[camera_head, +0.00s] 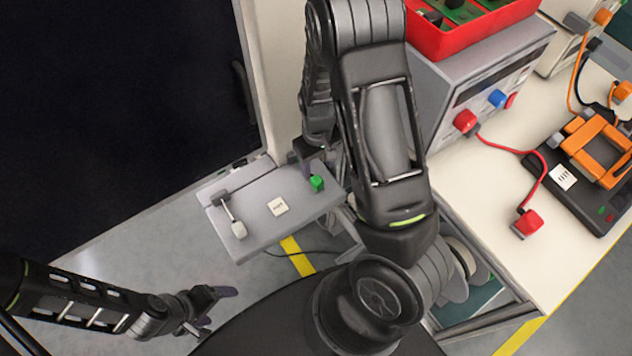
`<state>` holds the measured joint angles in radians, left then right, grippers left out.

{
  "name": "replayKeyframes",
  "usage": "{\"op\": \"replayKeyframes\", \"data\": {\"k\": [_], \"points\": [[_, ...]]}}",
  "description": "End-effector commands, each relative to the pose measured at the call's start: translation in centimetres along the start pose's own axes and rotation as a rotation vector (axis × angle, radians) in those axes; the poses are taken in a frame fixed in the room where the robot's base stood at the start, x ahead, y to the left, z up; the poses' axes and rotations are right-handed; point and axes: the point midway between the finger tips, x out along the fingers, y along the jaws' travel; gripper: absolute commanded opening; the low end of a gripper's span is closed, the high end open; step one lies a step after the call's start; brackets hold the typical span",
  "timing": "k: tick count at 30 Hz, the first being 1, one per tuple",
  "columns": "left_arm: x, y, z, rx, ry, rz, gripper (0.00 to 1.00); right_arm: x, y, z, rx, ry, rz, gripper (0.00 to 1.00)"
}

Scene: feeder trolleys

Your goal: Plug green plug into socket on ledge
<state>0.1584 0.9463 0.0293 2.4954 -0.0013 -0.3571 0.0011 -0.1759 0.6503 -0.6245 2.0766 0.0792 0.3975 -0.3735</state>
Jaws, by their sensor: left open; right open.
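The small green plug (316,183) is at the right part of the grey ledge (262,228). My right gripper (308,170) reaches down right beside the green plug, with its fingers partly hidden by my own arm. It is open, and I cannot tell whether a finger touches the plug. A dark block (220,197), possibly the socket, sits at the ledge's left end. A short pale lead runs from it to a whitish plug (238,229). My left gripper (216,306) is open and empty, low on the left, well away from the ledge.
A white label (278,206) lies mid-ledge. On the right, a pale bench (480,180) carries a grey instrument box (480,85), a red bin (465,35), a red plug (526,223) on a lead and an orange-handled device (600,150). A dark panel (120,90) fills the upper left.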

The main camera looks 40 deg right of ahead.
Motion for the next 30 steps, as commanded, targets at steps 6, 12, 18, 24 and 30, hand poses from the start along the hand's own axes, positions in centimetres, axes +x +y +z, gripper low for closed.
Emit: {"op": "replayKeyframes", "data": {"k": [6,12,18,24,30], "points": [[0.2,-0.1,0.0,0.000,0.000,0.000,0.81,1.8,0.0,0.1,-0.001,-0.003,0.000,0.53],[0.2,-0.1,0.0,0.000,0.000,0.000,0.81,2.7,0.0,0.0,0.001,0.000,0.000,0.53],[0.2,-0.1,0.0,0.000,0.000,0.000,0.81,2.6,0.0,0.0,0.001,0.000,0.000,0.53],[0.2,-0.1,0.0,0.000,0.000,0.000,0.81,4.2,0.0,0.0,0.000,-0.003,0.000,0.53],[0.2,-0.1,0.0,0.000,0.000,0.000,0.81,7.0,0.0,-0.1,0.001,-0.002,0.000,0.53]]}}
